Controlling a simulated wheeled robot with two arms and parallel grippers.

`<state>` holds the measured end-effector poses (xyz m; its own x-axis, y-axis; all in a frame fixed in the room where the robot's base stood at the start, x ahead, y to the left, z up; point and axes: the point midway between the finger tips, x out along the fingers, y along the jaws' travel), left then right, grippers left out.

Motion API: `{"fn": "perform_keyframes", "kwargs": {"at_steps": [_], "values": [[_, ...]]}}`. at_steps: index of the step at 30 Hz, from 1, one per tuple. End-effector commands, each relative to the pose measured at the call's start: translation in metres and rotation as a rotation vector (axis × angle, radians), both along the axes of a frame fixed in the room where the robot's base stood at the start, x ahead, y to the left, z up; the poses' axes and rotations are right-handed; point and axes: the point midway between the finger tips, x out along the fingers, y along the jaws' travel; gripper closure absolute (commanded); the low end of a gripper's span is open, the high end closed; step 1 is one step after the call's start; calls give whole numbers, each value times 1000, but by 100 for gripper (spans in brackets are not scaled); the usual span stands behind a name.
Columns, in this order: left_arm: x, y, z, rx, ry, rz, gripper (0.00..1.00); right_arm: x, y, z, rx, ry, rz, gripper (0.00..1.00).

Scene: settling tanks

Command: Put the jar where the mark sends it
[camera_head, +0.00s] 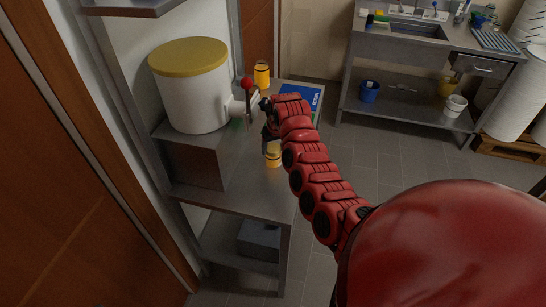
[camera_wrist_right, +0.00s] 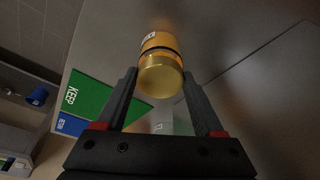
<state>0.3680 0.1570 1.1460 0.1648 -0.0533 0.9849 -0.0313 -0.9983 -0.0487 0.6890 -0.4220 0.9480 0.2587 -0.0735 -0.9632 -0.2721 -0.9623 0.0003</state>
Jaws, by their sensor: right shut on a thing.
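An amber jar with a gold cap (camera_wrist_right: 161,75) sits between the fingertips of my right gripper (camera_wrist_right: 160,82) in the right wrist view. A band and a small pale label show on it; the label cannot be read. In the head view my right gripper (camera_head: 268,128) is over the steel bench, and the amber jar (camera_head: 273,156) shows just below it, partly covered. A green mat marked KEEP (camera_wrist_right: 97,98) and a blue mat (camera_wrist_right: 70,125) lie side by side. The blue mat (camera_head: 303,96) is at the bench's far right in the head view. My left gripper is out of view.
A white tank with a yellow lid (camera_head: 188,57) stands left of my gripper, its red-knobbed tap (camera_head: 246,83) close by. A second amber jar (camera_head: 262,75) stands farther back. The bench (camera_head: 240,190) is clear in front. A sink table (camera_head: 400,48) stands across the floor.

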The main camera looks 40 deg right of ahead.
Motion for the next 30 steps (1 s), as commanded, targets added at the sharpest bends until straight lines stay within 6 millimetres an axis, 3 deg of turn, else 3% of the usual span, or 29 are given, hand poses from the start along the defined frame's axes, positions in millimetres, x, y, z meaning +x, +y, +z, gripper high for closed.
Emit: {"fn": "perform_keyframes", "kwargs": {"at_steps": [1, 8, 23, 30], "values": [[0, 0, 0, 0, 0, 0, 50, 0, 0, -1, 0, 1, 0, 61], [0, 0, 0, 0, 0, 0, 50, -1, 0, -1, 1, 3, 0, 100], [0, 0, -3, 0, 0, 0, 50, 0, 0, 1, 1, 2, 0, 100], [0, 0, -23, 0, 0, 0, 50, 2, 0, 23, -4, -7, 2, 100]]}}
